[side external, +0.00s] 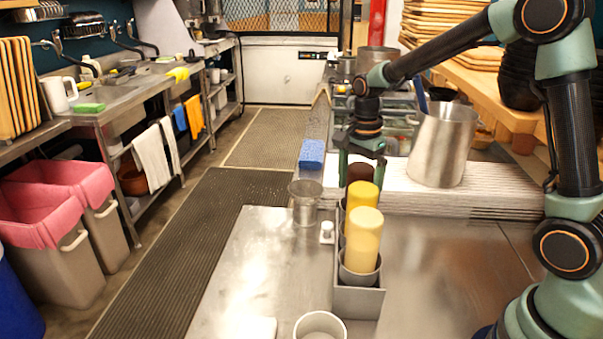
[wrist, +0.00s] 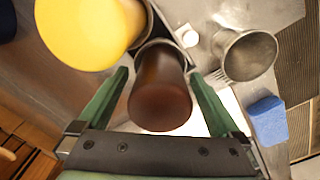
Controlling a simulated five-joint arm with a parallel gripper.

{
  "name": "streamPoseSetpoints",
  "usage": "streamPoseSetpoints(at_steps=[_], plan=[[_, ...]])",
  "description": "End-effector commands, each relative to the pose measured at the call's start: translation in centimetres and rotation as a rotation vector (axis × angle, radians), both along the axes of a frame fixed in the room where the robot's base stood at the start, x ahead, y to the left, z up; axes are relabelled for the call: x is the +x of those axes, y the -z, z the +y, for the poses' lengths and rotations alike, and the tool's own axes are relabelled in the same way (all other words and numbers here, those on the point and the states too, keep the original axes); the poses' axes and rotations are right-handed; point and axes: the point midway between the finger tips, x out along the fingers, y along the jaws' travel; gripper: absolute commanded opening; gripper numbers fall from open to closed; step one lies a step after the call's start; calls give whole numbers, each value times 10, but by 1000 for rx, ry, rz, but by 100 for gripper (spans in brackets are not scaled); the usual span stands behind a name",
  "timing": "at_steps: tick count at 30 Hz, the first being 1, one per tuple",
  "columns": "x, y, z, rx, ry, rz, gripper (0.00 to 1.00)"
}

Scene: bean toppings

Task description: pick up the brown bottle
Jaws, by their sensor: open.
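The brown bottle (side external: 360,173) stands at the far end of a grey holder (side external: 358,300) in the side view, partly hidden behind a yellow bottle and below my gripper. In the wrist view the brown bottle (wrist: 160,92) lies between the two green fingers of my gripper (wrist: 168,98), with a gap on each side. My gripper (side external: 362,160) is open and reaches down around the bottle's upper part in the side view. I cannot tell whether a finger touches it.
Two yellow bottles, the nearer one (side external: 363,238) and one behind it (side external: 361,196), share the holder. A metal cup (side external: 305,203), a small white shaker (side external: 327,232) and a blue sponge (side external: 312,152) are to the left. A large metal pitcher (side external: 442,146) stands to the right.

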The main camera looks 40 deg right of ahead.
Motion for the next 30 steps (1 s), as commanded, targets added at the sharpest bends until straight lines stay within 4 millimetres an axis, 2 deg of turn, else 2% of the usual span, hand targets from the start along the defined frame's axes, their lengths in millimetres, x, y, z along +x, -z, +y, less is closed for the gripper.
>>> streamPoseSetpoints(at_steps=[4, 11, 12, 14, 15, 30], plan=[[0, 13, 0, 0, 0, 0, 100], [0, 14, 0, 0, 0, -1, 100], [0, 14, 0, 0, 0, -1, 92], [0, 14, 0, 0, 0, -1, 69], [0, 14, 0, 0, 0, -1, 55], [1, 7, 0, -1, 0, -4, 56]])
